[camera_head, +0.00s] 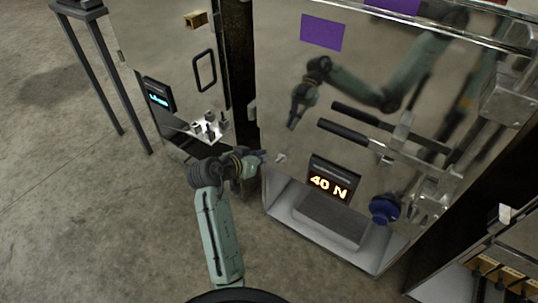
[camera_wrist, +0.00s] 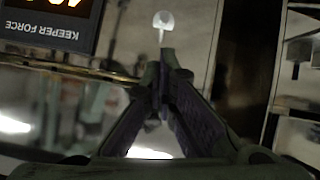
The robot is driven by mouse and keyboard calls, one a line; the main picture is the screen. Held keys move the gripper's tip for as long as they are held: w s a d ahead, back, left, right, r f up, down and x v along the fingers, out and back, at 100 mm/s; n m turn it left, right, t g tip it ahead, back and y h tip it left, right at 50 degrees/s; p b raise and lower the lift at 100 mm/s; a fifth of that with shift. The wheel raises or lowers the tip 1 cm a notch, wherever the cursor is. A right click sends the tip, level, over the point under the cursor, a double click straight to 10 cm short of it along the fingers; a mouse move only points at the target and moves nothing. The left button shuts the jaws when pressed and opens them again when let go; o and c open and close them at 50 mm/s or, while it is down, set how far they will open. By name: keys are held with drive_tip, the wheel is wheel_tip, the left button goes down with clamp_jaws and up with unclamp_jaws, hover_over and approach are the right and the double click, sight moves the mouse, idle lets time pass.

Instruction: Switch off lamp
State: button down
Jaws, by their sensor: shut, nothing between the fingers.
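My gripper (camera_head: 262,157) is shut and empty, in front of the left edge of a shiny metal panel (camera_head: 300,100). A small pale toggle-like lever (camera_head: 281,158) stands on this panel, just right of the fingertips. In the wrist view the same kind of lever (camera_wrist: 163,22), with a round pale head, lies just beyond the closed fingertips (camera_wrist: 166,58). A gap seems to remain between them, but contact is hard to judge. No lamp can be clearly made out, and I cannot tell whether one is lit.
A lit "40 N" display (camera_head: 328,184) is right of the lever; its label reads "KEEPER FORCE" in the wrist view. A blue knob (camera_head: 384,209) and dark bars (camera_head: 355,135) stick out farther right. A left panel bears a handle (camera_head: 204,71) and metal fittings (camera_head: 209,125).

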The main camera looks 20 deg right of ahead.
sight(279, 160)
drive_tip(key=p+x, duration=0.1)
drive_tip(key=x, duration=0.8)
drive_tip(key=shift+f, duration=0.1)
drive_tip(key=shift+f, duration=0.1)
drive_tip(key=shift+a+f+b, duration=0.15)
drive_tip(key=shift+f+b, duration=0.05)
drive_tip(key=shift+b, duration=0.5)
drive_tip(key=shift+s+t+h, duration=0.1)
drive_tip(key=shift+t+h, duration=0.2)
